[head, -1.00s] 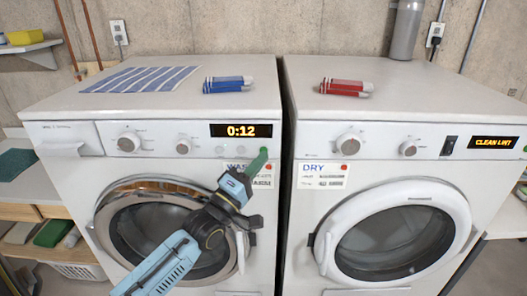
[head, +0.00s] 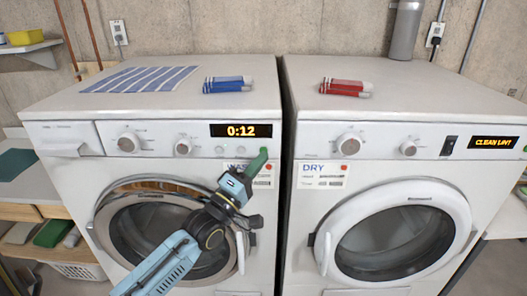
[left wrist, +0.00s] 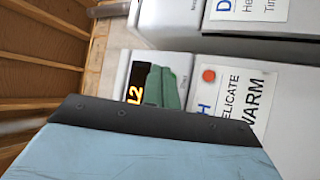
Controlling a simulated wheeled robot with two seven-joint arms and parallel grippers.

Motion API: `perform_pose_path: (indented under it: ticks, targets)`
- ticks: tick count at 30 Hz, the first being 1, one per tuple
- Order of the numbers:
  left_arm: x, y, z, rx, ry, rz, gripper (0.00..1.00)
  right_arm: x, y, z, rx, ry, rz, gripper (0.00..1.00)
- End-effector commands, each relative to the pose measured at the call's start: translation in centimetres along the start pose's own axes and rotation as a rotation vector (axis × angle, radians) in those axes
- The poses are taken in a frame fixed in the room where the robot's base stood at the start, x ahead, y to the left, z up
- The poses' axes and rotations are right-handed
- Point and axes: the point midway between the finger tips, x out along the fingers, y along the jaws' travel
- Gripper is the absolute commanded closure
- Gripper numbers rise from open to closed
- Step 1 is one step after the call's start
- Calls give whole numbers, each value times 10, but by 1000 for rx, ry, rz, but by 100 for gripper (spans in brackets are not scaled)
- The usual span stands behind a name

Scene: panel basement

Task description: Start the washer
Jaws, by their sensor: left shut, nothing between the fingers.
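The washer (head: 65,175) is the left white machine, marked WASH on a label (head: 262,183). Its lit display (head: 241,130) reads 0:12. My left gripper (head: 258,162) is shut and empty, with green fingers pointing up at the panel below the display. Contact cannot be told. The round door (head: 150,228) is partly behind my arm and looks closed.
A dryer (head: 470,165) stands close on the right; its display reads CLEAN LINT. A striped cloth (head: 140,79) and a blue item (head: 228,84) lie on the washer, a red item (head: 345,88) on the dryer. Shelves with cloths are at far left.

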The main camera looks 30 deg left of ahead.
Motion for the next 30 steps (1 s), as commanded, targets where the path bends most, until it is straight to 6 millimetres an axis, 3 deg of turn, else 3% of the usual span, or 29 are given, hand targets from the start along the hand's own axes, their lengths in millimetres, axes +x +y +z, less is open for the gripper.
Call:
perform_pose_path:
  ticks: [30]
  targets:
    - [9, -6, -6, 1, -1, 0, 100, 2, -1, 0, 0, 0, -2, 31]
